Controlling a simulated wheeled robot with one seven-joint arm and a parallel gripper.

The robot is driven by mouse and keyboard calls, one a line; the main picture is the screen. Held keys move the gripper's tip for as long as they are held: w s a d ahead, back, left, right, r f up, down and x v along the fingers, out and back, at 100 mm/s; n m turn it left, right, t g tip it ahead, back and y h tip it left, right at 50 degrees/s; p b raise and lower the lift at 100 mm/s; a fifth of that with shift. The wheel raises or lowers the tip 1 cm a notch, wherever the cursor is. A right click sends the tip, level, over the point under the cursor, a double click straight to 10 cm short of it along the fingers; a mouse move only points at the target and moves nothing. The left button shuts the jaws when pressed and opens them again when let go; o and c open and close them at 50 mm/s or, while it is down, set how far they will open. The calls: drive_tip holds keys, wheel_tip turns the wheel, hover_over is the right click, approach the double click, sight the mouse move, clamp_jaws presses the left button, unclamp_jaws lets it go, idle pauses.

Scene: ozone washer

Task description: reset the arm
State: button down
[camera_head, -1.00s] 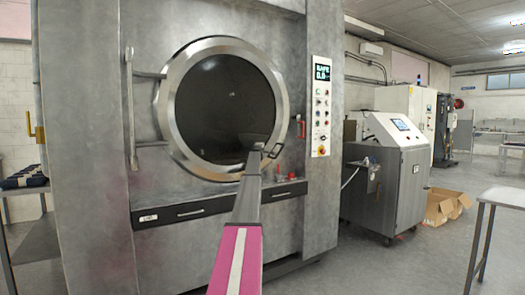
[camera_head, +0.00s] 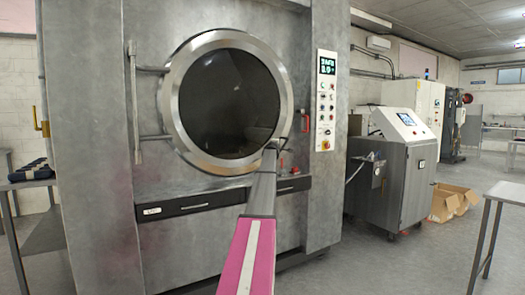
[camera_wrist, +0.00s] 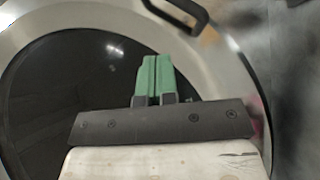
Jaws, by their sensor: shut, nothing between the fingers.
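My arm reaches up from the bottom of the head view, a pink and white link then a grey one, toward the washer's round door (camera_head: 228,160). In the wrist view, my gripper (camera_wrist: 155,62) shows green fingers pressed together with nothing between them. The dark door glass (camera_wrist: 50,90) and its pale metal rim (camera_wrist: 225,75) lie behind the fingers. A dark door handle (camera_wrist: 180,12) is just beyond the fingertips, at the top. I cannot tell whether the fingers touch anything. In the head view, the gripper is hidden or too small to make out at the arm's far end.
The washer's control panel (camera_head: 326,105) is right of the door, and a drawer front (camera_head: 190,205) is below it. A grey machine with a screen (camera_head: 395,180), cardboard boxes (camera_head: 452,203) and a table (camera_head: 510,192) stand to the right. Dark folded items (camera_head: 32,171) lie at left.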

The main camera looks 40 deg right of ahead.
drive_tip(key=shift+s, duration=0.15)
drive_tip(key=w+a+f+m+g+y, duration=0.1)
drive_tip(key=w+a+f+y, duration=0.15)
drive_tip(key=a+f, duration=0.9)
drive_tip(key=w+a+f+m+y, duration=0.25)
drive_tip(key=a+f, duration=0.55)
drive_tip(key=a, duration=0.7)
drive_tip(key=s+a+f+g+y, duration=0.1)
drive_tip(key=a+f+y, duration=0.1)
drive_tip(key=a+f, duration=0.9)
drive_tip(key=s+a+f+g+y, duration=0.15)
drive_tip(key=a+f, duration=0.35)
drive_tip(key=a, duration=1.1)
drive_tip(key=s+a+f+m+y, duration=0.1)
drive_tip(key=s+a+f, duration=0.25)
drive_tip(key=a, duration=0.35)
drive_tip(key=s+a+f+m+y, duration=0.1)
drive_tip(key=s+a+f, duration=0.1)
drive_tip(key=a+f, duration=0.35)
drive_tip(key=s+a+f+g+y, duration=0.2)
drive_tip(key=s+a+f+g, duration=0.1)
drive_tip(key=s+a, duration=1)
drive_tip(key=s+a+f+m+g+y, duration=0.1)
drive_tip(key=s+a+f, duration=0.4)
drive_tip(key=s+a, duration=0.9)
drive_tip(key=a+g+y, duration=0.1)
drive_tip(key=a+g, duration=0.1)
drive_tip(key=a, duration=0.3)
drive_tip(key=shift+f, duration=0.25)
